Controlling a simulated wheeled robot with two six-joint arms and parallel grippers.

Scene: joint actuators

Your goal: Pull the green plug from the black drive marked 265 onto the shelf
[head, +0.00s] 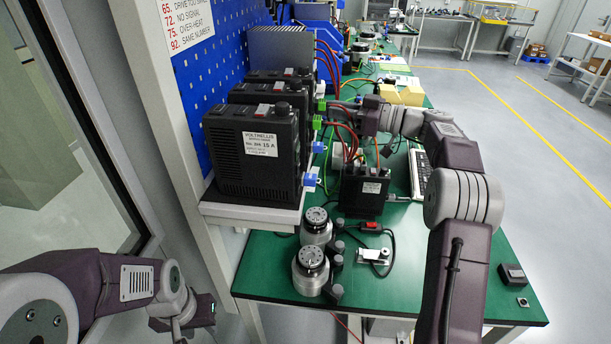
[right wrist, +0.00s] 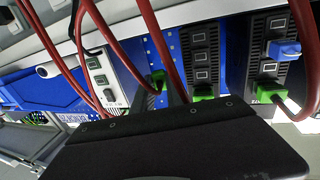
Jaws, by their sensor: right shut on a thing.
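Black drives stand in a row on a light shelf (head: 250,216). The nearest drive (head: 252,170) has a white label whose number is too small to read surely; I cannot read 265 on any drive. A green plug (head: 322,105) shows beside the second drive (head: 268,95). My right gripper (head: 331,105) reaches it from the right and is shut on it. In the right wrist view the green plug (right wrist: 158,77) shows by the dark fingers (right wrist: 174,92), partly hidden. Another green plug (head: 317,123) is at the nearest drive. My left gripper (head: 190,315) hangs low at left, its jaws unclear.
Red cables cross around my right gripper. A black box (head: 364,190), round metal parts (head: 311,270) and a keyboard (head: 419,172) are on the green table (head: 400,290). The table's front right is mostly clear.

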